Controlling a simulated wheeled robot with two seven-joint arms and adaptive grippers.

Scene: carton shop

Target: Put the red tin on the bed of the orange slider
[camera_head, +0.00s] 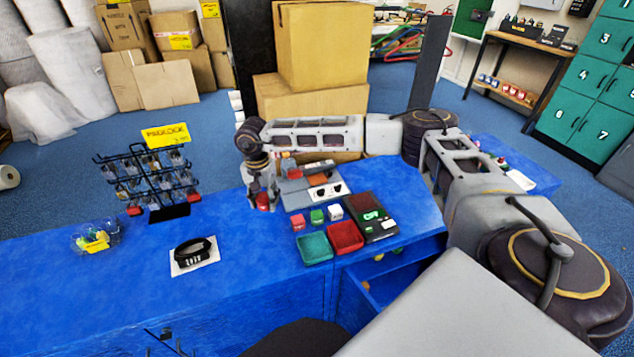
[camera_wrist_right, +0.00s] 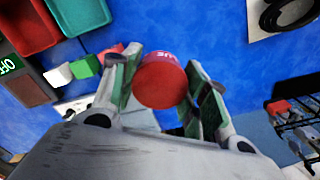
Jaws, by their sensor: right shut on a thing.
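The red tin (camera_head: 263,202) is held between the fingers of my right gripper (camera_head: 261,192), left of the slider area over the blue table. In the right wrist view the tin (camera_wrist_right: 162,84) sits between the green-padded fingers of the gripper (camera_wrist_right: 163,92), its round red end facing the camera. Whether it touches the table is hard to tell. My left gripper is not in view.
Green tray (camera_head: 315,248), red tray (camera_head: 345,237), small coloured blocks (camera_head: 316,216) and a black scale (camera_head: 371,215) stand right of the gripper. A padlock rack (camera_head: 150,180) and black band on a white card (camera_head: 194,255) are left. The table (camera_head: 235,225) between is clear.

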